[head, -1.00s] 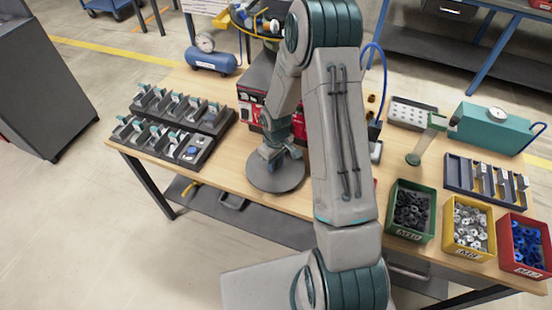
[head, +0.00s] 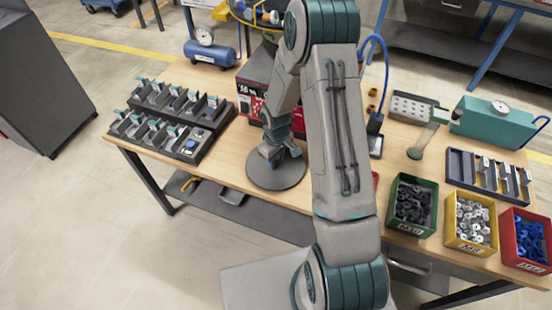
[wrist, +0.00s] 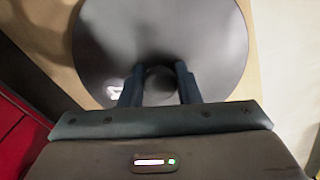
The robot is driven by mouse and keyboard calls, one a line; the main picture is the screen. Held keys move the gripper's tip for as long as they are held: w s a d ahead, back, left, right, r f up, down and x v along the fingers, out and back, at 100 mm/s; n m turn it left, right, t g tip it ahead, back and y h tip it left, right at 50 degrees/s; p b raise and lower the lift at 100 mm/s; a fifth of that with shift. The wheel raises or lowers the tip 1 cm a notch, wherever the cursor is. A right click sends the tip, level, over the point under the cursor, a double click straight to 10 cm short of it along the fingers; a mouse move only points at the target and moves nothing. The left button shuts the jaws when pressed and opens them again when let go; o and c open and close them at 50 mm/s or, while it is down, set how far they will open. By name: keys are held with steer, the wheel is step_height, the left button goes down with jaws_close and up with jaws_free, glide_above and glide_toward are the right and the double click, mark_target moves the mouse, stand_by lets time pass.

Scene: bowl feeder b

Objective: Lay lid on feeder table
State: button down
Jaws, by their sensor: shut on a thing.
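The lid is a round dark grey disc (head: 276,175) near the front edge of the wooden feeder table (head: 232,160). Part of it reaches over that edge in the head view. My gripper (head: 281,157) is above its middle, pointing down. In the wrist view the lid (wrist: 200,40) fills the top, and the two fingers of my gripper (wrist: 159,82) are shut on its round knob (wrist: 158,80). The lid looks flat and level. I cannot tell whether it touches the table or hangs just above it.
Racks with small parts (head: 170,117) stand left of the lid. A red and black machine (head: 252,92) stands behind it. Green (head: 411,222), yellow (head: 468,240) and red bins (head: 523,255) line the front right. Bare tabletop lies between the racks and the lid.

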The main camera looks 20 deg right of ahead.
steer(key=shift+f, duration=0.2)
steer(key=c, duration=1)
jaws_free()
